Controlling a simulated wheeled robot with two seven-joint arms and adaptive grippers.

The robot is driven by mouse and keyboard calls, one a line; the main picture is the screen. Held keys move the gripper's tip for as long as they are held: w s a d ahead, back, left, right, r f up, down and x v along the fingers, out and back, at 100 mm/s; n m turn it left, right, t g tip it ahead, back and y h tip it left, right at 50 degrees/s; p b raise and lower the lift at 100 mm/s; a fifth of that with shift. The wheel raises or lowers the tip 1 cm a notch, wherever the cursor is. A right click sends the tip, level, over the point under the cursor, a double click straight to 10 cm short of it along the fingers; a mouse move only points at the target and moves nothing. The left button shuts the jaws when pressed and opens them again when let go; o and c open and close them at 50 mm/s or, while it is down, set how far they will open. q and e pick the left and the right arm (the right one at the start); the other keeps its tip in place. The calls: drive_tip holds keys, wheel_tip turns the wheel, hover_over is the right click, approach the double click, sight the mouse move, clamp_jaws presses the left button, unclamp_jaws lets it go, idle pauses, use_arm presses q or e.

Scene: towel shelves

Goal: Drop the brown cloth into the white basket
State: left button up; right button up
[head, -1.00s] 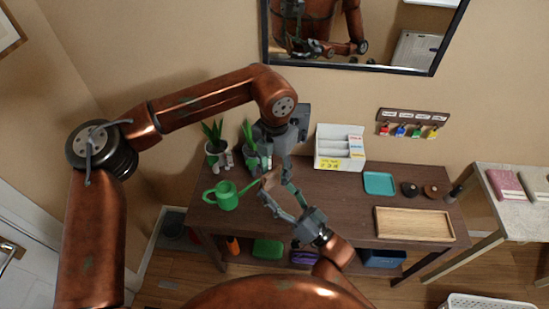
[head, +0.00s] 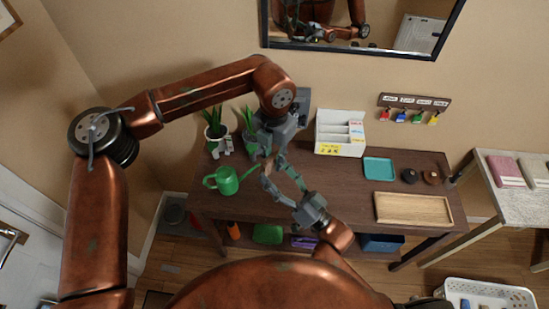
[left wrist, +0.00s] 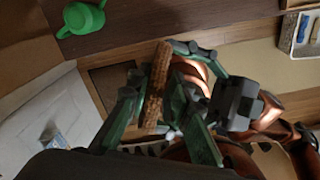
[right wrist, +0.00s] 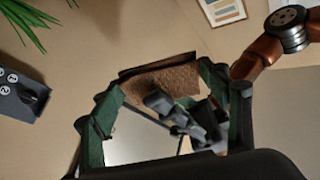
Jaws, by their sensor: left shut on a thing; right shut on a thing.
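The brown cloth (head: 267,165) is held in the air between my two grippers, in front of the dark table. It shows edge-on as a thin strip in the left wrist view (left wrist: 157,82) and as a folded flap in the right wrist view (right wrist: 165,77). My left gripper (head: 272,157) comes down from above, shut on the cloth. My right gripper (head: 274,176) reaches up from below, also shut on the cloth. The grippers are close together and hide part of it. The white basket (head: 492,290) is at the lower right, apart from both grippers, with small items inside.
The dark table (head: 330,190) holds a green watering can (head: 226,181), potted plants (head: 216,140), a white organizer (head: 340,133), a teal tray (head: 379,169) and a wooden tray (head: 413,208). A light side table (head: 505,190) with folded towels stands right. Floor shows between table and basket.

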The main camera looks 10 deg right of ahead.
drive_tip(key=o, duration=0.9)
